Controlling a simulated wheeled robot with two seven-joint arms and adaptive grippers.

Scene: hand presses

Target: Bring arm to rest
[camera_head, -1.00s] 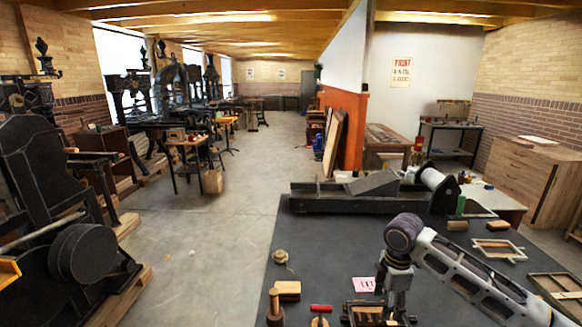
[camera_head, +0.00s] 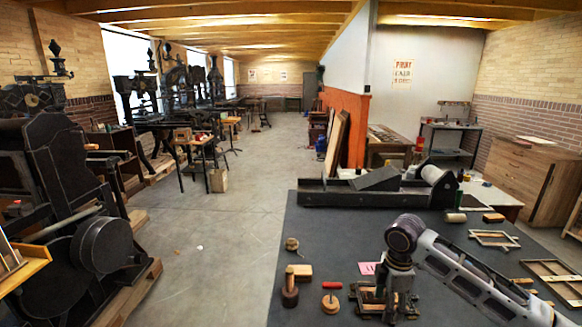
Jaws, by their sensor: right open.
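My right arm reaches in from the lower right over the dark tabletop (camera_head: 320,240). My right gripper (camera_head: 390,312) points down at the table's near part, over or beside a small wooden frame (camera_head: 368,297). The gripper is open. Its fingertips are low in the picture and hard to make out, and I cannot tell whether they touch the frame. My left gripper is not in view.
Near the gripper are a wooden block (camera_head: 300,271), a dark round-based tool (camera_head: 290,290), a red-handled tool (camera_head: 331,298) and a pink card (camera_head: 369,268). A long press bed (camera_head: 350,196) lies along the back. Wooden frames (camera_head: 494,239) lie at right.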

